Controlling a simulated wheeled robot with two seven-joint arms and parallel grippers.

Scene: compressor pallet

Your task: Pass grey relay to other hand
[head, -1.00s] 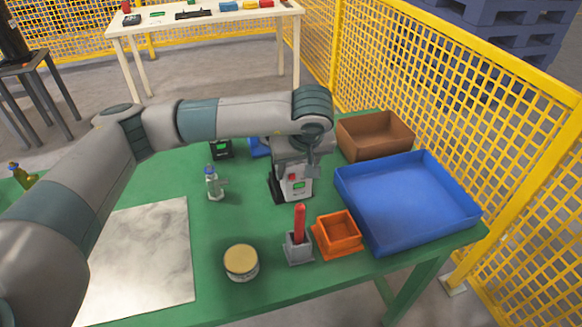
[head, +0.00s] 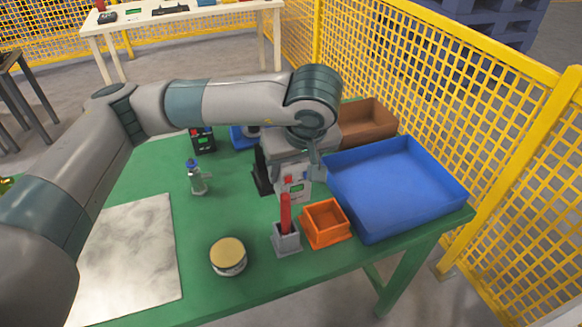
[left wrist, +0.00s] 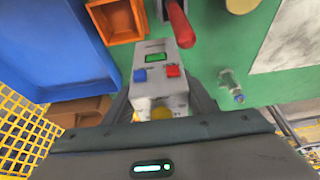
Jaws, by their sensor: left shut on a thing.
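The grey relay (head: 295,187) is a light grey box with a small green display, a red button and a blue button. My left gripper (head: 290,168) points down from the end of the left arm and is shut on it. In the left wrist view the relay (left wrist: 157,62) sits between the fingertips (left wrist: 160,106), its display and buttons facing the camera. I cannot tell whether its base touches the table. My right gripper is not in view.
A red rod stands in a grey holder (head: 287,240) close in front of the relay. Right of it are an orange bin (head: 326,222), a blue tray (head: 395,195) and a brown box (head: 368,122). A round yellow-lidded tin (head: 228,256) and small bottle (head: 197,180) stand left on the green table.

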